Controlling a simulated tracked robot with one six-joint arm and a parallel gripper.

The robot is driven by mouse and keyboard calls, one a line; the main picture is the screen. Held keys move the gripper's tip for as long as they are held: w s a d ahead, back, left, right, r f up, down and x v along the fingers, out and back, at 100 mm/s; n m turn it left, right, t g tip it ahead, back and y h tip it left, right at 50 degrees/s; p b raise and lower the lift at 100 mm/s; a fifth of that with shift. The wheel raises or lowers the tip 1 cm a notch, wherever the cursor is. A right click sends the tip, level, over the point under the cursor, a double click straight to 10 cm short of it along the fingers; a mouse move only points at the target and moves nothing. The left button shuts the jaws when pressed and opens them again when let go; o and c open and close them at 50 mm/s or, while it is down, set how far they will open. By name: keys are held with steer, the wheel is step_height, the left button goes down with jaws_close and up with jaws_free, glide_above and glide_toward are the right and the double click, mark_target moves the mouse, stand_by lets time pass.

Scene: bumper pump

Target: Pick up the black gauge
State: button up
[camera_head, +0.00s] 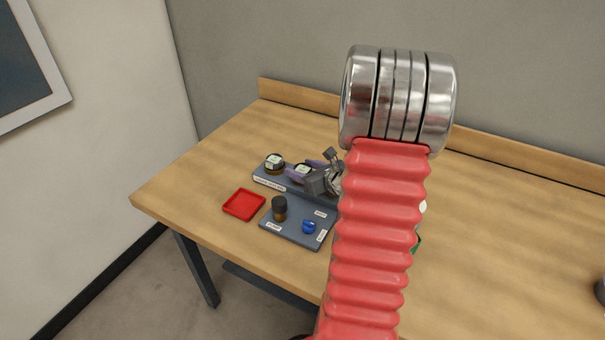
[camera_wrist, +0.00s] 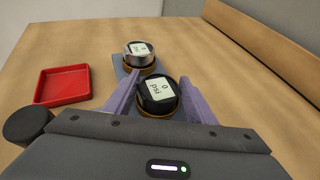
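The black gauge (camera_wrist: 157,94) has a dark case, a white face reading 0 psi and a brass-coloured base. It stands between the two purple fingers of my gripper (camera_wrist: 159,77) in the wrist view. The fingers are open, one on each side; whether either touches the gauge I cannot tell. In the head view the gauge (camera_head: 302,171) is partly covered by my gripper (camera_head: 306,169). A second gauge with a silvery case (camera_wrist: 139,54) stands just beyond it in the wrist view, and at its left in the head view (camera_head: 275,162).
A red tray (camera_head: 230,206) lies at the left. A blue-grey labelled board (camera_head: 292,231) bears a black-topped brass part (camera_head: 279,207) and a blue knob (camera_head: 309,227). A wooden ledge (camera_head: 290,95) runs along the back. My arm hides part of the table; its right side looks mostly clear.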

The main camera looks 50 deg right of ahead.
mark_target(302, 168)
steer(key=c, duration=0.8)
steer(key=shift+r, duration=5)
